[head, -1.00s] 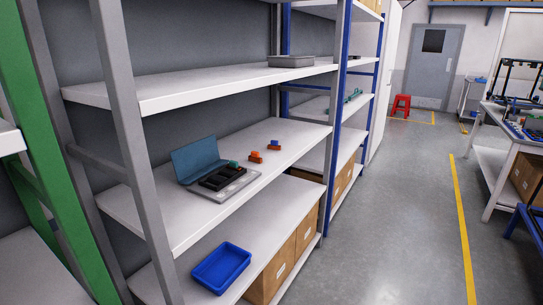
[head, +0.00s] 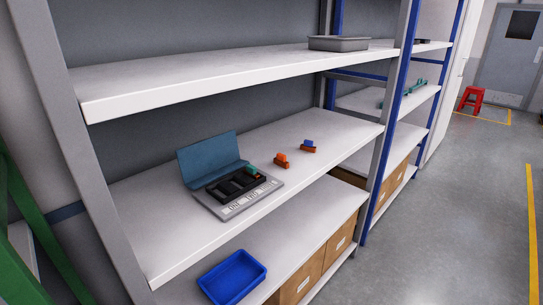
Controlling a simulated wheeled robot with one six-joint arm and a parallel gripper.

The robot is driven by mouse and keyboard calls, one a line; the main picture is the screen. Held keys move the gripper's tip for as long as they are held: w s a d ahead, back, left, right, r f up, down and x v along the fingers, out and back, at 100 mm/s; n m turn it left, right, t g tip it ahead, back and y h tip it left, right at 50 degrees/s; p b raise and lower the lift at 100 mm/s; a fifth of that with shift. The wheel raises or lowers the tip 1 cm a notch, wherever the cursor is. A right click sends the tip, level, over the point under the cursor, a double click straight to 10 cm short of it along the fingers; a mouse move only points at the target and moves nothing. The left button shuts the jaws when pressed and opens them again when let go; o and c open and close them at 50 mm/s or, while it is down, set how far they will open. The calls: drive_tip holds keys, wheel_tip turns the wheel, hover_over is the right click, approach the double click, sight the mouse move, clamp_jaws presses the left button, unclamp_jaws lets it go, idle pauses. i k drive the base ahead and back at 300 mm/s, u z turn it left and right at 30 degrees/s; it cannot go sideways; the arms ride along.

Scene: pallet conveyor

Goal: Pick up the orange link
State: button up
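A small orange piece (head: 281,158), which looks like the orange link, sits on a reddish-brown base on the middle shelf. A similar base (head: 308,150) with a blue piece (head: 308,143) stands just behind it to the right. Left of them is an open case (head: 240,204) with a raised blue lid (head: 208,158) and a black insert (head: 226,188). A teal piece (head: 250,169) lies at the insert's right end, with a tiny orange spot beside it. These parts are too small to tell their exact shape. My gripper is not in view.
The middle shelf (head: 155,240) has bare room around the case. A shelf (head: 150,84) hangs above it, with a grey tray (head: 338,43). Below are a blue bin (head: 232,277) and cardboard boxes (head: 302,285). Grey uprights (head: 100,190) flank the bay. Open floor (head: 440,230) lies right.

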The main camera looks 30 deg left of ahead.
sight(280, 160)
drive_tip(key=u, duration=0.65)
drive_tip(key=i, duration=0.85)
drive_tip(key=u, duration=0.7)
